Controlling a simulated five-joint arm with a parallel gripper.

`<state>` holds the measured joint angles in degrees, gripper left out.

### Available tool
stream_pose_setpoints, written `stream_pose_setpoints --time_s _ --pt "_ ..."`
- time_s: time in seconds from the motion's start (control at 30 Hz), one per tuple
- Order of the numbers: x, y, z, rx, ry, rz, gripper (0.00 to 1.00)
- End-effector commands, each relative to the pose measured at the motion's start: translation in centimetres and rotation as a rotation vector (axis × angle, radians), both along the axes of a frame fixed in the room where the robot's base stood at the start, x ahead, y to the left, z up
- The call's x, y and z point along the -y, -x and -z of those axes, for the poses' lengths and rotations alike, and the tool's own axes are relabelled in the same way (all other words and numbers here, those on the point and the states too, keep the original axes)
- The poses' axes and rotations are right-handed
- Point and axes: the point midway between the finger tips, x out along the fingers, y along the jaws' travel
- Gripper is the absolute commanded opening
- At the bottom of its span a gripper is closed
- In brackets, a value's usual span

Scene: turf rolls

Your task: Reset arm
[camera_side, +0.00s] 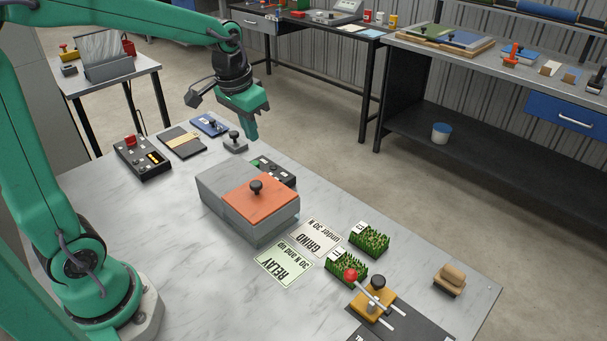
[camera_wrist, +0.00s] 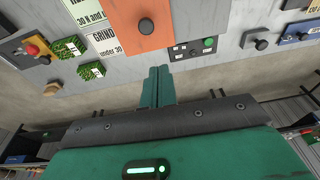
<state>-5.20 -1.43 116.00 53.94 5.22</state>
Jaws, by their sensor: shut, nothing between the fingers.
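My gripper (camera_side: 252,134) is green, shut and empty. In the side view it hangs above the far edge of the marble table (camera_side: 130,210), just right of a small grey block with a dark knob (camera_side: 235,142). In the wrist view its fingers (camera_wrist: 158,72) are together, pointing toward the table's edge. A grey box (camera_side: 231,205) with an orange lid (camera_side: 262,200) and black knob sits mid-table, apart from the gripper. Two turf pieces (camera_side: 370,238) (camera_side: 346,266) stand right of the GRIND card (camera_side: 317,238) and RELAY card (camera_side: 284,264).
A small black panel (camera_side: 274,171) with a green button sits behind the box. A yellow fixture with a red-knobbed lever (camera_side: 371,303) stands at the front right. A brown stacked object (camera_side: 450,279) is at the right. A red-button box (camera_side: 143,158) is at the left.

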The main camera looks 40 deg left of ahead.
Motion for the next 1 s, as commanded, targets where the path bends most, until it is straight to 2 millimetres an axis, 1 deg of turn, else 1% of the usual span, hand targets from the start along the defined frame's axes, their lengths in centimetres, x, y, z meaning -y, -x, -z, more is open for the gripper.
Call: stream_pose_setpoints --time_s 0.03,0.2,0.5,0.8,1.0 --pt "0.3 0.9 -0.7 0.019 -0.001 0.001 0.00" --pt "1.1 3.7 -2.1 0.070 -0.001 0.001 0.00" --pt "2.2 8.7 -3.6 0.159 0.003 0.002 0.00" --pt "3.1 13.3 -3.6 0.246 0.011 0.004 0.00" --pt "3.4 15.1 -3.2 0.282 0.016 0.005 0.00"
